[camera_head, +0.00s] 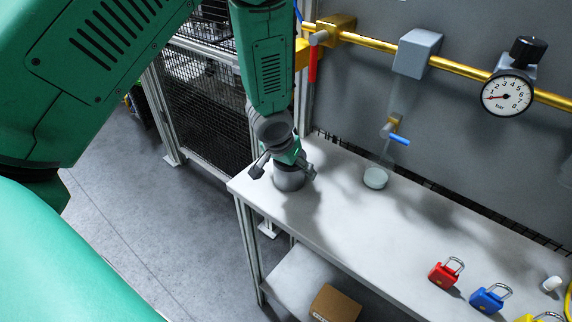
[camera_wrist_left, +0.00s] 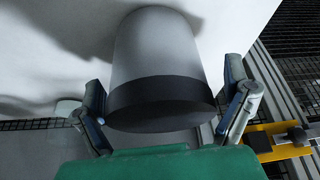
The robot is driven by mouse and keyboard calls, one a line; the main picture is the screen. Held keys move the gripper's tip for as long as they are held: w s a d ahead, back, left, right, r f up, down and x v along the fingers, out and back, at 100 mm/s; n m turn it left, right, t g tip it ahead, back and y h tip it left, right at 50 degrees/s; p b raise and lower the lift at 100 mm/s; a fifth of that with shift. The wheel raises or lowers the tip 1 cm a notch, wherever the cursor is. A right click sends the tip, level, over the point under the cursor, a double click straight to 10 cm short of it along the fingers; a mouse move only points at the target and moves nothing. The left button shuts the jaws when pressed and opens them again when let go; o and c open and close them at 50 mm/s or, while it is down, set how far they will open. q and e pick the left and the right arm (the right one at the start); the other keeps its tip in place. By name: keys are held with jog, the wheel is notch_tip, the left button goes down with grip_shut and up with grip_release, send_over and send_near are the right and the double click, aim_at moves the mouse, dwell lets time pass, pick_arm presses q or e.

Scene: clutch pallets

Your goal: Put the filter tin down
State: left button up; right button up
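The filter tin is a grey cylinder (camera_head: 289,180) at the left end of the light workbench (camera_head: 330,212). It appears to stand upright on the bench top, near the corner. In the left wrist view the tin (camera_wrist_left: 155,50) fills the middle, with a dark band and dark end toward me. My left gripper (camera_head: 285,169) is directly over the tin. Its fingers are spread on either side, and the left wrist view shows gaps between the fingers (camera_wrist_left: 166,105) and the tin. My right gripper is not in view.
Red (camera_head: 443,275) and blue (camera_head: 489,299) padlocks, a partly seen yellow one and a white cylinder (camera_head: 551,284) are farther right. A brown box (camera_head: 335,304) is below. The middle of the bench is clear.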

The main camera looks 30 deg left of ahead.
pick_arm(q)
jog(key=shift+d+r, duration=0.35)
jog(key=shift+d, duration=0.45)
jog(key=shift+d+v, duration=0.2)
jog(key=shift+v, duration=0.8)
jog(key=v, duration=1)
jog(key=s+d+f+m+g, duration=0.2)
jog(key=s+f+g, duration=0.2)
jog(key=s+f, duration=2.1)
notch_tip(320, 180, down, 11)
jog(key=b, duration=1.1)
jog(key=shift+s+f+b, duration=0.2)
jog(key=shift+s+b, duration=0.05)
jog(key=shift+b, duration=0.1)
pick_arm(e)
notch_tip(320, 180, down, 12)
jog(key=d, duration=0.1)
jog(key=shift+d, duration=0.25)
